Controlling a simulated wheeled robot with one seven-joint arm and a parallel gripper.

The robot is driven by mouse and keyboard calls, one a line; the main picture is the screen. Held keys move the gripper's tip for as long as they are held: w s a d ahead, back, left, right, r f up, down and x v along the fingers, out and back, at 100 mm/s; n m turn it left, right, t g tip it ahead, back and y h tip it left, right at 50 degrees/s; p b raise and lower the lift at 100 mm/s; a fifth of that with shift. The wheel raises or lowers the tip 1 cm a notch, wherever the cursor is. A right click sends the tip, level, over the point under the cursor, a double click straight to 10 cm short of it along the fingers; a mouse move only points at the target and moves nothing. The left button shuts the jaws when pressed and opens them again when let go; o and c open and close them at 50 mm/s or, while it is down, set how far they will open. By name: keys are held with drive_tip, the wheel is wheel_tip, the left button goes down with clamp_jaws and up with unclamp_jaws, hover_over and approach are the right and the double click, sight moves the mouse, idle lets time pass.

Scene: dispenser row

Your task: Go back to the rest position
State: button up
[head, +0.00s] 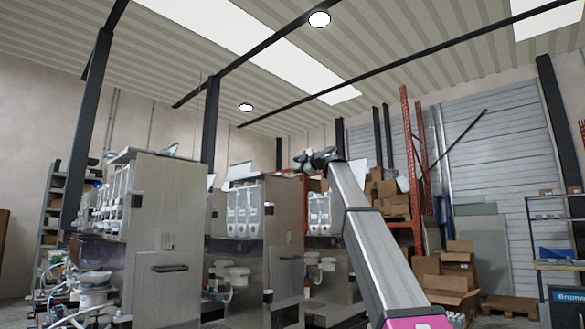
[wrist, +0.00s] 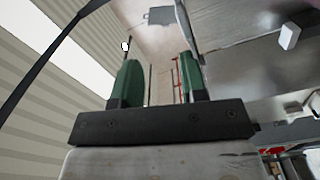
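My gripper (wrist: 160,75) has two green fingers that stand apart in the wrist view, with nothing between them. In the head view my gripper (head: 300,160) is small and dark at the end of my raised grey arm. It is high up, in front of the machine row as seen from here. The nearest dispenser machine (head: 168,240) is a large steel cabinet at the left. A second dispenser machine (head: 283,220) stands behind it, with white bottles (head: 244,210) along its upper front.
Cardboard boxes (head: 452,285) are stacked on the floor at the right, by an orange rack (head: 411,150). A shelf unit (head: 560,262) stands at the right edge. White bowls and tubes (head: 95,285) stick out from the near machine. The air above the machines is mostly free.

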idle(0.4)
